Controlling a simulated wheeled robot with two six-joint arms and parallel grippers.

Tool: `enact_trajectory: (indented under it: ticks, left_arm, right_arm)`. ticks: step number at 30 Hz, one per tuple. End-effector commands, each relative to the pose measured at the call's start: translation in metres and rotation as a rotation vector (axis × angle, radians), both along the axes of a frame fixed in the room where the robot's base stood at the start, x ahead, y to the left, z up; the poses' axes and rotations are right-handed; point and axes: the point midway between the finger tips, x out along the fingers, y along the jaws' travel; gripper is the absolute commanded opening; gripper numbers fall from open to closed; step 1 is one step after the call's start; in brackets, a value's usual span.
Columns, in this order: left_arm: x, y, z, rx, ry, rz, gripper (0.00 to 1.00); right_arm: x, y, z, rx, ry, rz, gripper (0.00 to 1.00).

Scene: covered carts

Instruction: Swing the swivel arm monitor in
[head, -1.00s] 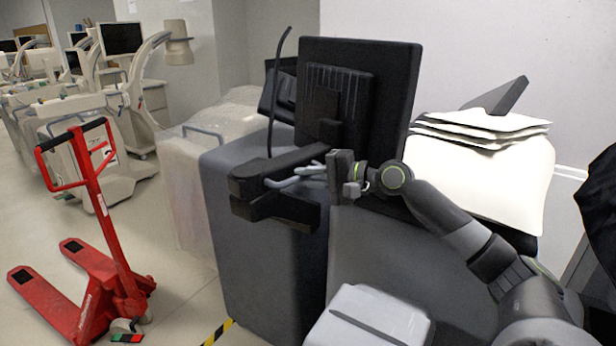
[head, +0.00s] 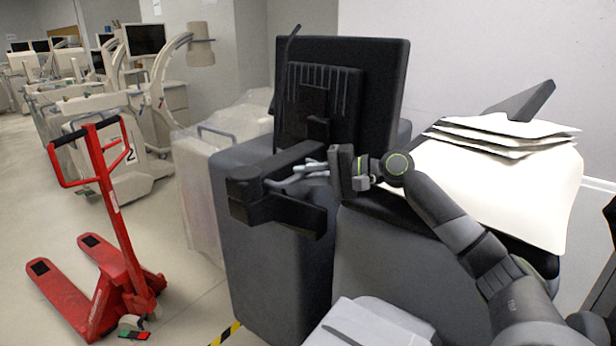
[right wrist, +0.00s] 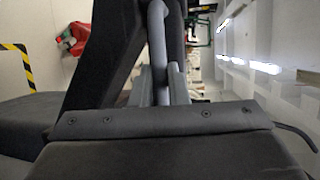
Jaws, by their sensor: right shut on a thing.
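The black monitor (head: 385,85) stands upright with its ribbed back toward me, above a grey covered cart. Its dark swivel arm (head: 290,208) juts out in front at the lower left. A grey bar handle (head: 283,183) sticks out beside the swivel arm, and it also shows in the right wrist view (right wrist: 157,35). My right gripper (head: 322,169) is shut on this handle, with its fingers (right wrist: 160,85) around the bar in the right wrist view. The monitor's screen side is hidden. My left gripper is out of view.
Grey covered carts (head: 262,265) stand close below the monitor. White covers or sheets (head: 510,185) lie on the cart at right. A red pallet jack (head: 105,190) stands on the floor at left, with open floor around it. A pale wall rises behind.

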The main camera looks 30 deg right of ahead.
Motion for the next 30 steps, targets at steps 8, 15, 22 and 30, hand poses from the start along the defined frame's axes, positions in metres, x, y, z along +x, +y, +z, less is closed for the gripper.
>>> enact_trajectory:
  ticks: [8,15,22,30]
  left_arm:
    - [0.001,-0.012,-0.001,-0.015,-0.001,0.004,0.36]
    - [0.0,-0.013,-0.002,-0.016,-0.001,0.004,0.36]
    - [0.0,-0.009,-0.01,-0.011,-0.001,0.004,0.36]
    - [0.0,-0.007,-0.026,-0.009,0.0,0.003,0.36]
  right_arm:
    - [0.0,0.0,-0.001,0.001,0.002,0.001,0.36]
    - [-0.001,0.0,-0.001,0.0,0.003,0.001,0.36]
    - [-0.013,-0.012,-0.001,-0.004,0.003,-0.001,0.36]
    - [-0.038,-0.035,0.005,-0.004,0.004,-0.003,0.36]
